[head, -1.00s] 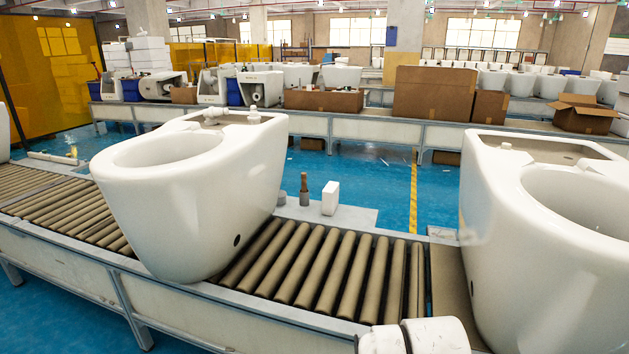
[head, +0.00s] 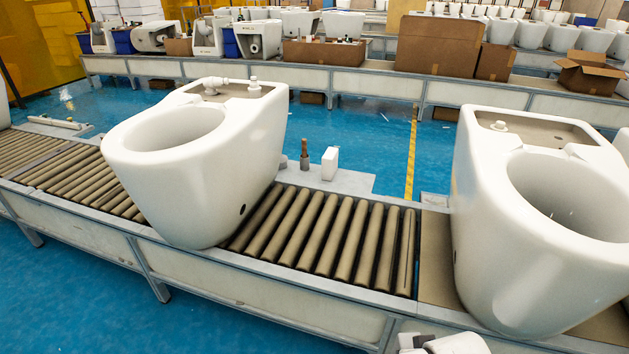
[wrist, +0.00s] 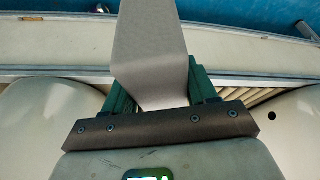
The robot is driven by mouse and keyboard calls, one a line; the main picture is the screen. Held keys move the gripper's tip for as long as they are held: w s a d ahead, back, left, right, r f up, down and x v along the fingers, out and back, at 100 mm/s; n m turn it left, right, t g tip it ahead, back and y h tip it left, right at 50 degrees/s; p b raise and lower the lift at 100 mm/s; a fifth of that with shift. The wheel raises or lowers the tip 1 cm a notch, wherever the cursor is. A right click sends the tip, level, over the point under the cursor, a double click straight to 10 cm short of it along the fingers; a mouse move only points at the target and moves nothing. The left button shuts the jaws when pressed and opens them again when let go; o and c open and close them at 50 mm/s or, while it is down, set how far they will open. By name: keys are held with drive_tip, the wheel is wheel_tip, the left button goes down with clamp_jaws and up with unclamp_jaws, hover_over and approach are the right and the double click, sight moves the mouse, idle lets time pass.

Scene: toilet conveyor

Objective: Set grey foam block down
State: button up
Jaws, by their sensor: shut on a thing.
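The grey foam block (wrist: 150,45) shows in the wrist view as a long, plain grey piece. It reaches from between my fingers up to the top edge of the picture. My gripper (wrist: 160,88) is shut on it, with a dark green finger on each side. The block's far end is cut off by the frame. In the head view, only a white part of my arm shows at the bottom edge; neither the block nor my fingers can be made out there.
A roller conveyor (head: 330,240) crosses the head view. A white toilet (head: 200,160) stands on it at left, another toilet (head: 540,220) at right, with bare rollers between. A small white block (head: 330,163) and a brown bottle (head: 304,155) stand on the ledge behind.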

drive_tip(key=r+p, duration=0.2)
drive_tip(key=p, duration=0.1)
drive_tip(key=r+p, duration=0.3)
drive_tip(key=p, duration=0.1)
drive_tip(key=s+r+p, duration=0.1)
drive_tip(key=r+p, duration=0.1)
drive_tip(key=p, duration=0.1)
drive_tip(key=shift+s+r, duration=0.1)
drive_tip(key=shift+r, duration=0.3)
drive_tip(key=r+p, duration=0.1)
drive_tip(key=p, duration=0.2)
drive_tip(key=shift+s+r, duration=0.15)
drive_tip(key=shift+s, duration=0.05)
drive_tip(key=shift+d, duration=0.1)
